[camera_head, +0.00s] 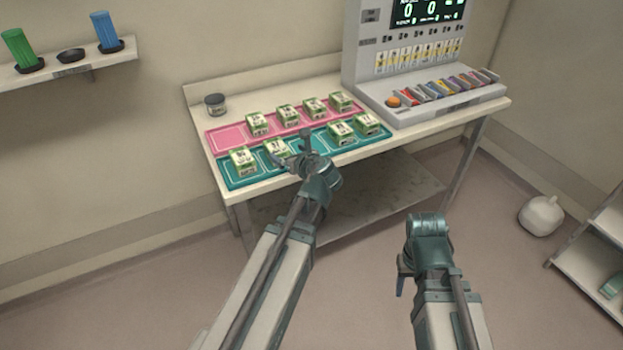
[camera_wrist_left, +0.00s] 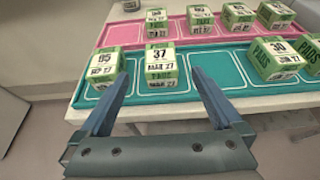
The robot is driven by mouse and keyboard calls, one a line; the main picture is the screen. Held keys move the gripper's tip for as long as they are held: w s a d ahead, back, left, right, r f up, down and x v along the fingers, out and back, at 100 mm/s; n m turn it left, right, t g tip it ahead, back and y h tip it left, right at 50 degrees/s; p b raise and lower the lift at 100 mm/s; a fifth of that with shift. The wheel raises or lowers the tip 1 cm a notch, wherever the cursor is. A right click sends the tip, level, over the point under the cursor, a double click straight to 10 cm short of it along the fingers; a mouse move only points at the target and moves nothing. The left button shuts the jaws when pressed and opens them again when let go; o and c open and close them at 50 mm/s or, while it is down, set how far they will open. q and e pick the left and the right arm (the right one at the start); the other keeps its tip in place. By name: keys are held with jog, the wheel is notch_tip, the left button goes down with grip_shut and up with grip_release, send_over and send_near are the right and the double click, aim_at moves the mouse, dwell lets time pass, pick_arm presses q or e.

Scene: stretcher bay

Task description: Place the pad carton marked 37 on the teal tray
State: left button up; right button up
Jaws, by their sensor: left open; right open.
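The pad carton marked 37 (camera_wrist_left: 162,68), green and white, stands upright in a slot of the teal tray (camera_wrist_left: 225,72) in the left wrist view. In the head view it seems to be the carton (camera_head: 274,148) partly hidden behind my left gripper (camera_head: 296,158). My left gripper (camera_wrist_left: 160,88) is open and empty, its fingers pointing at carton 37, which shows beyond and between the fingertips. Carton 95 (camera_wrist_left: 107,68) stands to its left on the teal tray (camera_head: 262,178). My right gripper (camera_head: 402,278) is open and empty, away from the table.
A pink tray (camera_head: 230,137) behind holds several similar cartons. More cartons (camera_head: 341,132) stand at the teal tray's right end. A dark jar (camera_head: 215,104) stands at the back left. A grey console (camera_head: 400,60) with a row of colored items stands at the right.

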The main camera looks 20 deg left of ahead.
pick_arm(q)
jog(key=s+d+f+n+g+h, duration=0.3)
jog(key=s+d+n, duration=0.3)
jog(key=d, duration=0.3)
jog(key=s+d+f+n+g+h, duration=0.3)
jog(key=s+d+f+n, duration=0.3)
jog(key=d+n, duration=0.3)
jog(key=s+d+f+n+g+h, duration=0.3)
jog(key=s+d+n, duration=0.4)
jog(key=d, duration=0.3)
jog(key=shift+s+d+f, duration=0.35)
jog(key=shift+s+f, duration=0.25)
jog(key=shift+f, duration=0.1)
jog(key=shift+r+p, duration=0.6)
